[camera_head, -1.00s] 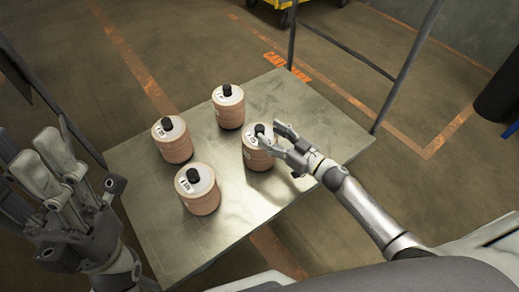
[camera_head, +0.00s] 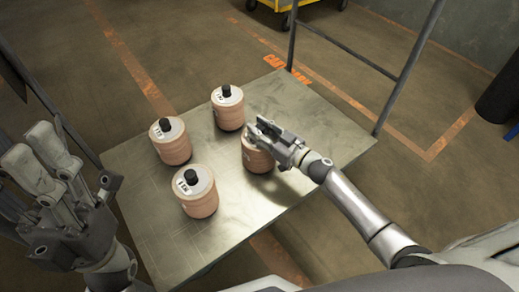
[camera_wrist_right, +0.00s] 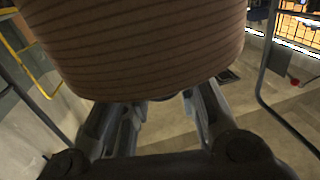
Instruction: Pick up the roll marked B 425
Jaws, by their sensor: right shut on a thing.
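Four tan ribbed rolls with pale tops and black knobs stand upright on a metal table (camera_head: 285,192): a rear one (camera_head: 229,113), a left one (camera_head: 170,143), a front one (camera_head: 196,194) and a right one (camera_head: 256,160). The labels are too small to read, so I cannot tell which is B 425. My right gripper (camera_head: 262,133) is shut on the right roll and hides its top and knob. In the right wrist view, this roll (camera_wrist_right: 140,45) fills the upper middle, above the fingers. My left gripper (camera_head: 38,152) is open and empty, left of the table.
The other rolls stand close by, left of and behind the held one. The table's right part is bare. A metal rail frame (camera_head: 400,75) rises behind the table's right corner. A yellow cart (camera_head: 277,5) stands at the back on the floor.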

